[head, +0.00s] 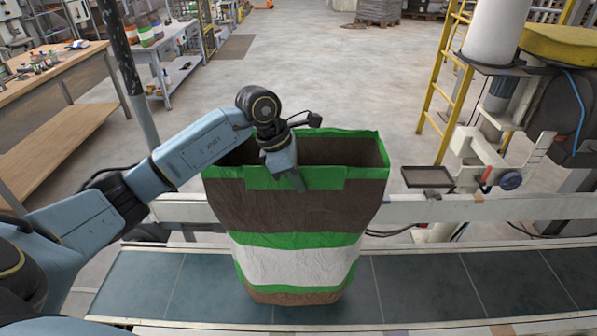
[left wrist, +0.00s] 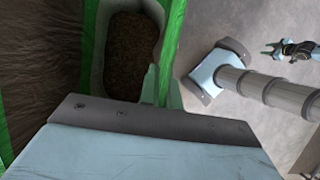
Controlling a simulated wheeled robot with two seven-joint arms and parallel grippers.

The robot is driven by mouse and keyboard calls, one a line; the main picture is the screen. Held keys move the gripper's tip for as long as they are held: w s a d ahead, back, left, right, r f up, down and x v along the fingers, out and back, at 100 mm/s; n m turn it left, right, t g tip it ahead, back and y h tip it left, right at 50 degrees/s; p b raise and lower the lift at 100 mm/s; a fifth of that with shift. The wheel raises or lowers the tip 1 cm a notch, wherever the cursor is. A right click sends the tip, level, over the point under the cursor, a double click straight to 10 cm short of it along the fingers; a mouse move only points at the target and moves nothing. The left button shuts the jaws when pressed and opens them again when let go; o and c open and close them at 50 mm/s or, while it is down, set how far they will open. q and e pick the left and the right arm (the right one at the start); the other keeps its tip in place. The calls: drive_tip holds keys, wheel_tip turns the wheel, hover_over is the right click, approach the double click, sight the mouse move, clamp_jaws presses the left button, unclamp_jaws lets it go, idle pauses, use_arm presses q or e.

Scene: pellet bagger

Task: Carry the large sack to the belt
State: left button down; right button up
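The large sack (head: 290,208) is brown with green and white bands and a green rim. In the head view it stands upright and open-topped in the middle, its base over the dark belt (head: 430,288). I cannot tell if the base rests on it. My left gripper (head: 296,180) is at the sack's near top edge, with a finger against the outside of the near wall. In the left wrist view the sack's brown wall (left wrist: 40,60) and green edges are close to the gripper.
A pale rail (head: 480,208) runs behind the belt. A machine with a small dark tray (head: 427,177) and a yellow ladder (head: 441,95) stand at the right. A wooden workbench (head: 55,75) is at the left. The belt is clear on both sides of the sack.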

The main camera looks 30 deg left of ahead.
use_arm(q)
drive_tip(key=f, duration=0.4)
drive_tip(key=shift+w+f, duration=0.2)
drive_tip(key=shift+f, duration=0.15)
drive_tip(key=c, duration=2)
unclamp_jaws()
drive_tip(key=shift+s+f, duration=0.15)
drive_tip(key=shift+f, duration=0.15)
drive_tip(key=o, duration=0.4)
drive_tip(key=v, duration=1.2)
drive_tip(key=shift+s+r, duration=0.1)
